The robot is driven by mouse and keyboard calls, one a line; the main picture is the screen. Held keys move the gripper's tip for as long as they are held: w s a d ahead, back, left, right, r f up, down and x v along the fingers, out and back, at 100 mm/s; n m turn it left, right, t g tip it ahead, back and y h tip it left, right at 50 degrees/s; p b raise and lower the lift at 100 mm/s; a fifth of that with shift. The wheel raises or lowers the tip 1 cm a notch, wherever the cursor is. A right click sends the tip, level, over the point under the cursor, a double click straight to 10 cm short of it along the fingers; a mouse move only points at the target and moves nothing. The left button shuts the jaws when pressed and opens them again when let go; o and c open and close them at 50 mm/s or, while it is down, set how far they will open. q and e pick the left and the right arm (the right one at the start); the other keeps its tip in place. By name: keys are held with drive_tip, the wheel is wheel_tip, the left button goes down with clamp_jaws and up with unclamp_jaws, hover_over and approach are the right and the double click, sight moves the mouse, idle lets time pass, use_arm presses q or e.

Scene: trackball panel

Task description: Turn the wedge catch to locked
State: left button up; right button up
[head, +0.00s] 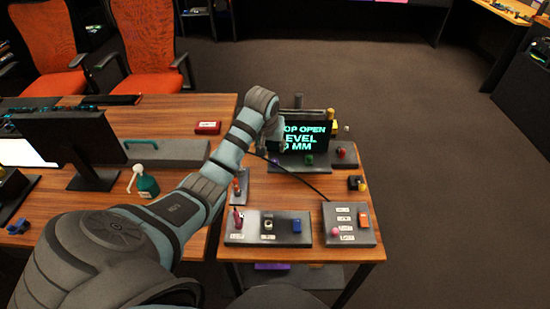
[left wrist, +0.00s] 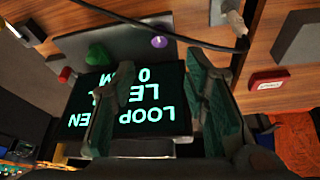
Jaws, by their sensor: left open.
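My left gripper (head: 273,130) is in front of the left part of the screen. In the left wrist view its two fingers (left wrist: 160,68) are spread with nothing between them, over the screen and its dark base. I cannot tell for sure which part is the wedge catch. A green wedge-like piece (head: 308,159) is on the base in front of the screen; it also shows in the left wrist view (left wrist: 97,54), left of the fingers and apart from them. A purple knob (left wrist: 159,42) is on the same base, beyond the fingertips. My right gripper is not in view.
Grey panels with switches (head: 267,239) and a pink ball (head: 335,231) stand nearer. A black cable (head: 300,178) crosses the table.

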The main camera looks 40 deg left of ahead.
sight(275, 160)
use_arm(q)
drive_tip(key=b+x, duration=0.3)
drive_tip(key=x, duration=0.8)
drive_tip(key=shift+d, duration=0.1)
drive_tip(key=shift+r, duration=0.1)
clamp_jaws()
drive_tip(key=shift+d, duration=0.1)
